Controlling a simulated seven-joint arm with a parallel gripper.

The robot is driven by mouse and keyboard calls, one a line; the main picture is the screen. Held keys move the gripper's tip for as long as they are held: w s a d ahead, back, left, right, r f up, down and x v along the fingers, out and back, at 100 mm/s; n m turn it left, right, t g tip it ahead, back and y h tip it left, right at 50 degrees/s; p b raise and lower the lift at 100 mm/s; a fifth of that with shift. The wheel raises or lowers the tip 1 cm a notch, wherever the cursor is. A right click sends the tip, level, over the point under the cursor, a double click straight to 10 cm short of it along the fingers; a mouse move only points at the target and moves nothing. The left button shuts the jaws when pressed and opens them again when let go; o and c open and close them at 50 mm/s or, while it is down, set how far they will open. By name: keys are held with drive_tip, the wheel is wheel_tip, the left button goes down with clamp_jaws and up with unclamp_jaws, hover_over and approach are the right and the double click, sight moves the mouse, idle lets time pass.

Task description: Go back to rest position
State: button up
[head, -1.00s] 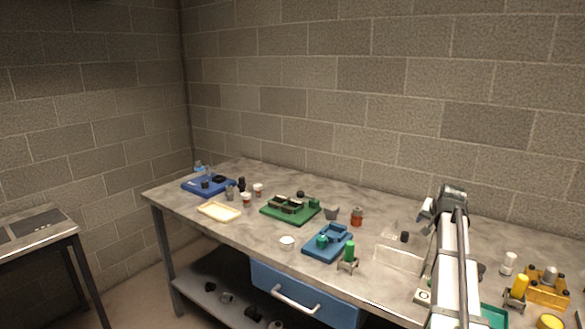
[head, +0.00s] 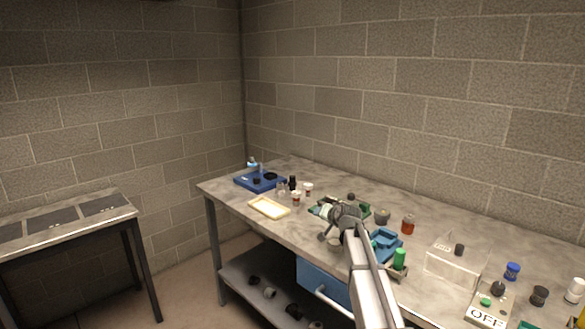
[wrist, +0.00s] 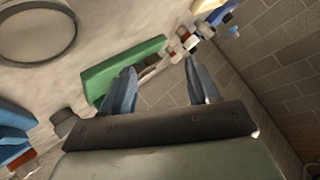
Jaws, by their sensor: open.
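My gripper (wrist: 160,92) shows in the wrist view with its two blue-grey fingers spread apart and nothing between them. In the head view my gripper (head: 328,228) is above the workbench (head: 308,185), in front of the green tray (head: 318,211), which it partly hides. The fingers are too small there to make out clearly. The wrist view is tilted and shows the green tray (wrist: 112,70) to the left of the fingers and the block wall beyond them.
A blue tray (head: 384,243) lies just right of my gripper. A cream tray (head: 268,208) and a dark blue tray (head: 258,181) lie to the left. A clear box (head: 450,268) and an OFF sign (head: 487,317) are at right. A second table (head: 65,225) stands far left.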

drive_tip(key=s+a+f+n+y, duration=0.1)
drive_tip(key=a+f+y, duration=0.2)
drive_tip(key=a, duration=1.9)
drive_tip(key=s+a+f+n+g, duration=0.1)
drive_tip(key=s+a+f, duration=0.15)
drive_tip(key=f, duration=0.35)
drive_tip(key=s+a+f+g, duration=0.1)
drive_tip(key=s+a+f, duration=0.15)
drive_tip(key=f, duration=0.35)
drive_tip(key=s+d+f+g+h, duration=0.1)
drive_tip(key=s+d+f+g, duration=0.1)
drive_tip(key=s+d+f, duration=0.6)
drive_tip(key=s+d+f+n+g+h, duration=0.1)
drive_tip(key=s+d+f+g+h, duration=0.3)
drive_tip(key=s+f, duration=0.8)
drive_tip(key=s+d+f+g+y, duration=0.1)
drive_tip(key=s+d+f, duration=0.65)
drive_tip(key=f, duration=0.45)
drive_tip(key=s+d+f+g, duration=0.2)
drive_tip(key=s+d+g, duration=0.1)
drive_tip(key=s, duration=1)
drive_tip(key=s+d+f+g+h, duration=0.1)
drive_tip(key=s+d+f+g, duration=0.2)
drive_tip(key=s, duration=1)
drive_tip(key=s+d+f+n+g+h, duration=0.1)
drive_tip(key=s+d+f+g, duration=0.2)
drive_tip(key=s, duration=1)
drive_tip(key=d, duration=0.3)
drive_tip(key=shift+d, duration=0.3)
